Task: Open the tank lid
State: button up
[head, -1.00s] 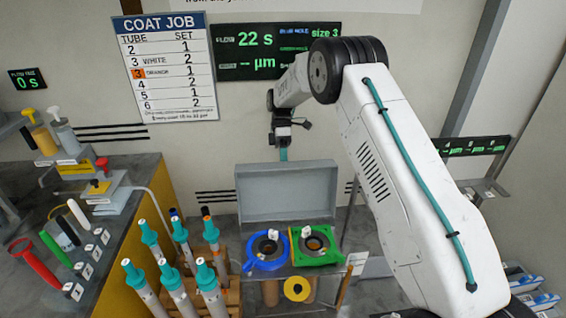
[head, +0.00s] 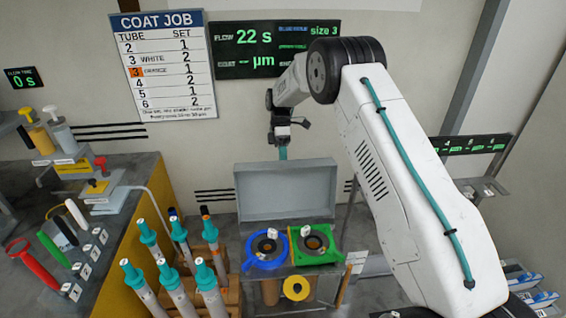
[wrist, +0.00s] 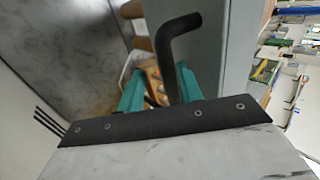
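The tank (head: 285,243) is a grey box in the middle of the head view. Its grey lid (head: 285,190) stands raised, about upright, at the back. My gripper (head: 283,154) is above and behind the lid's top edge; its tips are partly hidden in that view. In the wrist view my two teal fingers (wrist: 158,90) are spread apart. A black bent handle (wrist: 178,35) passes between or just in front of them, close to the right finger; I cannot tell whether it touches. A grey panel (wrist: 235,45), seemingly the lid, lies to the right.
Blue (head: 267,250) and green (head: 316,245) ring holders sit at the tank's front. Several teal-capped tubes (head: 180,265) stand in a wooden rack to the left. A bench with coloured handles (head: 60,250) is further left. A job board (head: 165,65) and displays hang on the wall.

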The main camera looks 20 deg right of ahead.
aim_at(298, 164)
jog(key=s+r, duration=0.2)
jog(key=s, duration=0.6)
jog(key=s+r, duration=0.3)
jog(key=s, duration=0.5)
jog(key=shift+d, duration=0.1)
jog(key=shift+w+f+v, duration=0.2)
jog(key=shift+w+v, duration=0.05)
jog(key=shift+v, duration=1.2)
jog(key=shift+w+f+v, duration=0.25)
jog(key=shift+v, duration=1.2)
jog(key=shift+w+f+v, duration=0.2)
jog(key=shift+w+v, duration=0.05)
jog(key=shift+v, duration=1.25)
jog(key=shift+s+d, duration=0.15)
